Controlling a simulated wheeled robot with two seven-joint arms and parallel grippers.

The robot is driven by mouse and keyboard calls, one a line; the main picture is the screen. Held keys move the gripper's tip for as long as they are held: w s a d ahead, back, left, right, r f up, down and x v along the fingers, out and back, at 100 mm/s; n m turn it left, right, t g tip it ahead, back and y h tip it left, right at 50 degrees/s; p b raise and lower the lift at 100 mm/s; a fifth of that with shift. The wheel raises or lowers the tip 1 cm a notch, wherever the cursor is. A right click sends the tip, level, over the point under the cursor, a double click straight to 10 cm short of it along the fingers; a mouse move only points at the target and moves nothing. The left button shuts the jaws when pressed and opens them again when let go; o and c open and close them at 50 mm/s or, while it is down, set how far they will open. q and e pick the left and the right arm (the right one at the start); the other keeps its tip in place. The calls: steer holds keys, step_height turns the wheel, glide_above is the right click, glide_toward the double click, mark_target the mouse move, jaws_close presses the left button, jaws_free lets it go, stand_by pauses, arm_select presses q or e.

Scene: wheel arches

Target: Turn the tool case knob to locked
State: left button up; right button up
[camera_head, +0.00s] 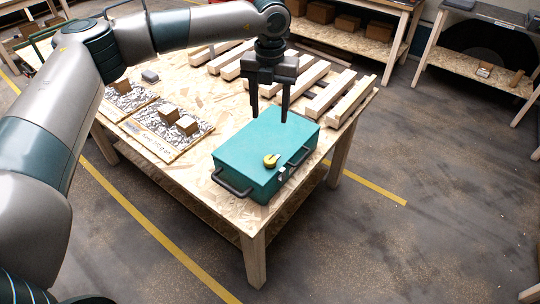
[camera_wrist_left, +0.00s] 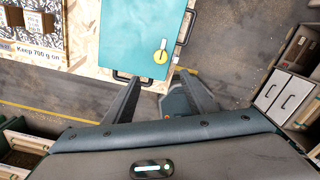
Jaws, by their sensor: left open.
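The teal tool case (camera_head: 250,150) lies on the wooden table, with dark handles on its sides. Its yellow round knob (camera_head: 271,160) sits on the top near the front right edge. In the left wrist view the case (camera_wrist_left: 135,30) is at the top and the knob (camera_wrist_left: 160,58) is near its lower right corner, with a pale mark just above it. My left gripper (camera_head: 269,116) is open and empty, fingers pointing down over the far part of the case, apart from the knob. In the left wrist view its fingertips (camera_wrist_left: 160,76) show below the knob. My right gripper is not in view.
Wooden slats (camera_head: 342,97) lie behind the case to the right. Trays with small wooden blocks (camera_head: 187,125) lie to its left on the table (camera_head: 195,180). Shelves (camera_head: 475,68) stand at the back right. The floor in front and to the right is clear.

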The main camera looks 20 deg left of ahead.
arm_select(q)
steer(key=shift+f, duration=0.2)
steer(key=p, duration=0.7)
glide_toward(270, 158)
step_height(270, 158, down, 7)
steer(key=shift+s+f, duration=0.1)
steer(key=shift+f, duration=0.8)
steer(key=c, duration=1)
